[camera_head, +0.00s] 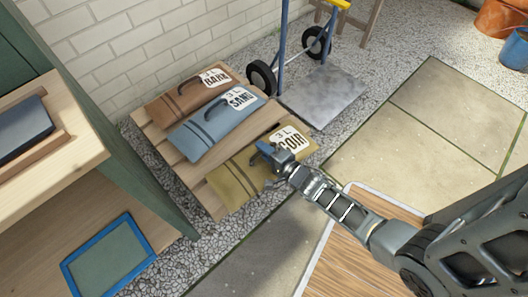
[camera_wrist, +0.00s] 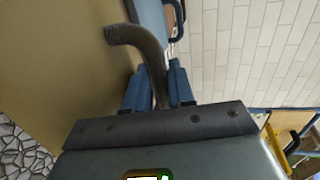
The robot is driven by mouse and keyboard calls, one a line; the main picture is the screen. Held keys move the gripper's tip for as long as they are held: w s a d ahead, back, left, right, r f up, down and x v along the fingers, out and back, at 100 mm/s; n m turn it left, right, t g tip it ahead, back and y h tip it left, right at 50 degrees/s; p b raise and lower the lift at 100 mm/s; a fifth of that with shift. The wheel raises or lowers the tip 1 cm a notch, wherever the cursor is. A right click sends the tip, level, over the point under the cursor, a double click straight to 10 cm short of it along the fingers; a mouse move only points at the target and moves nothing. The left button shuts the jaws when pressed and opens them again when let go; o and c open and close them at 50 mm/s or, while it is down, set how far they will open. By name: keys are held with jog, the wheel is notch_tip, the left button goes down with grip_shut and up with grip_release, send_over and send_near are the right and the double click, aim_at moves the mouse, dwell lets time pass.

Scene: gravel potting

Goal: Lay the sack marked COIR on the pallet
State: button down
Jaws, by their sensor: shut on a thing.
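The olive-yellow sack marked COIR (camera_head: 232,182) is at the near end of the wooden pallet (camera_head: 190,176) in the head view, roughly parallel to the other sacks. Its right end reaches past the pallet's edge. I cannot tell whether it rests on the slats or hangs just above them. My gripper (camera_head: 266,151) is over the sack and shut on its dark handle. In the wrist view the handle (camera_wrist: 140,38) passes between my blue fingers (camera_wrist: 157,75), with the sack's face (camera_wrist: 60,70) at left. My gripper hides part of the label.
The blue SAND sack (camera_head: 205,132) and brown BARK sack (camera_head: 180,98) lie farther back on the pallet. A hand truck (camera_head: 322,95) stands behind it. A wooden bench (camera_head: 70,140) is at left, with a blue-framed panel (camera_head: 110,258) below. Paving at right is clear.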

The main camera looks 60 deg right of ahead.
jog(key=shift+w, duration=0.1)
jog(key=c, duration=1)
grip_release()
jog(key=shift+f, duration=0.1)
jog(key=shift+o, duration=0.2)
